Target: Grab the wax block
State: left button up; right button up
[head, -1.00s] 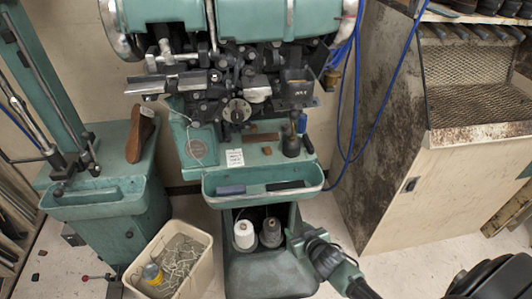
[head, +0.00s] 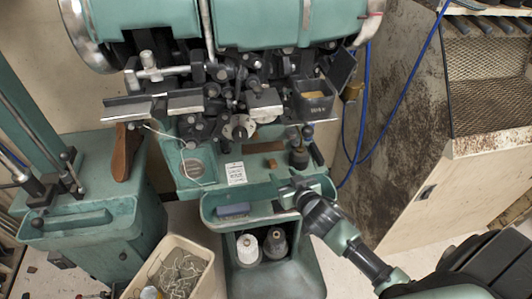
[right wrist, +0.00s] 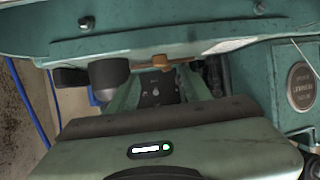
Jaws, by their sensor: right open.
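Candidates for the wax block are a small amber-brown block (head: 271,163) and a flatter brown bar (head: 263,147), both on the stitcher's ledge; I cannot tell for certain which it is. A blue-grey block (head: 233,210) lies in the front tray (head: 214,222). My right gripper (head: 289,191) is open over the right part of this tray, in front of and below the ledge blocks, apart from them. In the right wrist view, a brown piece (right wrist: 160,62) shows beyond the open fingers (right wrist: 155,82). The dark bar in the tray is hidden. My left gripper is out of view.
The green stitching machine (head: 262,22) overhangs the ledge. A dark pot (head: 298,157) stands right of the blocks. White (head: 247,248) and dark (head: 276,243) spools sit below the tray. A scrap bin (head: 163,250) is at lower left, and blue cables (head: 400,98) hang at right.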

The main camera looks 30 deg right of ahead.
aim_at(273, 163)
jog(key=shift+x, duration=1)
jog(key=shift+w, duration=0.95)
jog(key=p+x, duration=0.1)
jog(key=x, duration=0.2)
jog(key=shift+w+f, duration=0.2)
jog(key=shift+w, duration=0.1)
jog(key=shift+w+f, duration=0.15)
jog(key=shift+w, duration=0.15)
jog(key=c, duration=1)
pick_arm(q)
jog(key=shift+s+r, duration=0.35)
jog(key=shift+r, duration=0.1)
pick_arm(e)
grip_shut()
